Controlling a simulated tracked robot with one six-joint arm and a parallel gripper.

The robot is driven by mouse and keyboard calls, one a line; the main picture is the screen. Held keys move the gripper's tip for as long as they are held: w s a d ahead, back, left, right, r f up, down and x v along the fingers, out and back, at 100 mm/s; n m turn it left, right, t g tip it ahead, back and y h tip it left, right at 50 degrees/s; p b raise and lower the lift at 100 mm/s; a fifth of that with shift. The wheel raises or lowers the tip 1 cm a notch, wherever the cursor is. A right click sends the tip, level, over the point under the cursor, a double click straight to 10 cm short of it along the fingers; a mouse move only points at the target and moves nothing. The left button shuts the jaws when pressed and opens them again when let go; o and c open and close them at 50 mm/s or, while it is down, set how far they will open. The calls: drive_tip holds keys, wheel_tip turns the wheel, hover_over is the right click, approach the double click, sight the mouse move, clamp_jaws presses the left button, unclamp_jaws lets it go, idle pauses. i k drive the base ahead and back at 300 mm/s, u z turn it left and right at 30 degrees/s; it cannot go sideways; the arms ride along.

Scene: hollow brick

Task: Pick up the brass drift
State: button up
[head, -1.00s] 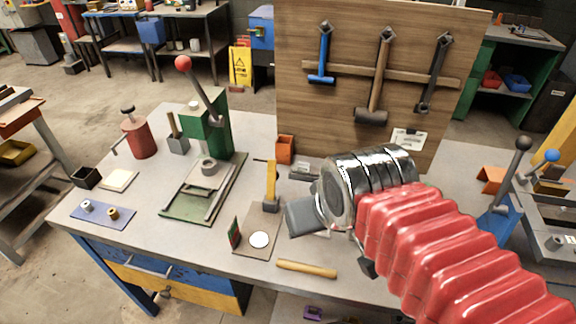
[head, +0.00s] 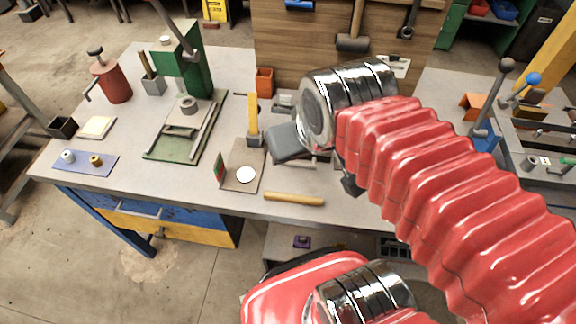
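A slim, brass-coloured rod, which looks like the brass drift (head: 146,63), stands upright in a small grey block (head: 154,85) at the back left of the bench. It is between the red canister and the green press. My arm comes in from the right, and its end is over the middle of the bench, well right of the rod. Dark grey parts (head: 288,143) show beside the silver cuff; I cannot tell whether they belong to my gripper. The fingertips cannot be made out, nor whether they hold anything.
The green press (head: 194,70) with its lever stands right of the rod, the red canister (head: 115,82) left. A yellow-handled tool (head: 253,115) and a wooden dowel (head: 294,198) lie nearer the middle. A tool board (head: 290,50) rises behind. The front left has some bare bench.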

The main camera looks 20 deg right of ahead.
sight(275, 196)
drive_tip(key=k, duration=1.35)
drive_tip(key=u, duration=0.65)
drive_tip(key=i, duration=1.25)
drive_tip(key=u, duration=0.1)
